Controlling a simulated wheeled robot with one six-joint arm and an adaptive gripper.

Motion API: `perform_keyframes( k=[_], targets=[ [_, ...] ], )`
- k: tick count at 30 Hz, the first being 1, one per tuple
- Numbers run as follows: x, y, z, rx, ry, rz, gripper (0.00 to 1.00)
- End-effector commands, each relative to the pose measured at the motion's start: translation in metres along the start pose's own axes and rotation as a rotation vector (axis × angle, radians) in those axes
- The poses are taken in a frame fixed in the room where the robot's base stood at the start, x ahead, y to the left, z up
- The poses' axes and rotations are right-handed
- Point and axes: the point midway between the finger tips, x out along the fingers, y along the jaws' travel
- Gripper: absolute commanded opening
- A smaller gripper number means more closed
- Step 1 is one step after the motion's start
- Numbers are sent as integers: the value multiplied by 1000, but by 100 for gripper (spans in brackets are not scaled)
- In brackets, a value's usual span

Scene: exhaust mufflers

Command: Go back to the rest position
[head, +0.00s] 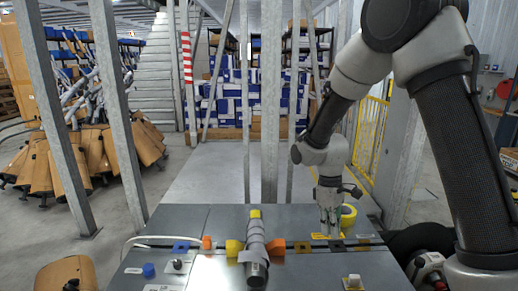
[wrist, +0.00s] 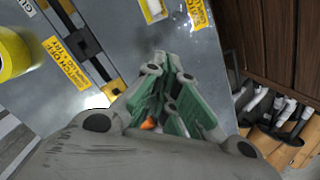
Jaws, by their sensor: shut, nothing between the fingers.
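My gripper (head: 329,228) points down over the right part of the grey metal table (head: 215,222). It is shut and empty. In the wrist view its green-padded fingers (wrist: 168,75) are together above the table surface. A grey metal muffler (head: 256,248) lies on the table left of my gripper, apart from it. Yellow and orange blocks sit around the muffler. A small patch of orange shows beside my fingers in the wrist view; I cannot tell what it belongs to.
A yellow roll (head: 348,215) stands by my gripper and shows in the wrist view (wrist: 14,54). Yellow labels (wrist: 64,62) mark the table. A blue knob (head: 149,270) sits front left. Metal posts (head: 270,110) rise behind the table. Brown panels (head: 100,152) stand at left.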

Motion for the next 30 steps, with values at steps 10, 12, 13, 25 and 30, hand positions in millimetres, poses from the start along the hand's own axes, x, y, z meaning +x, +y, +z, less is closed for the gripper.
perform_keyframes(
  k=[10,12,13,25,30],
  targets=[
    [-99,-28,133,487,110,14,0],
    [-114,-37,162,571,152,21,0],
    [-120,-40,174,604,174,25,0],
    [-170,-73,274,806,501,140,0],
    [-181,-74,284,835,561,169,0]
  ],
)
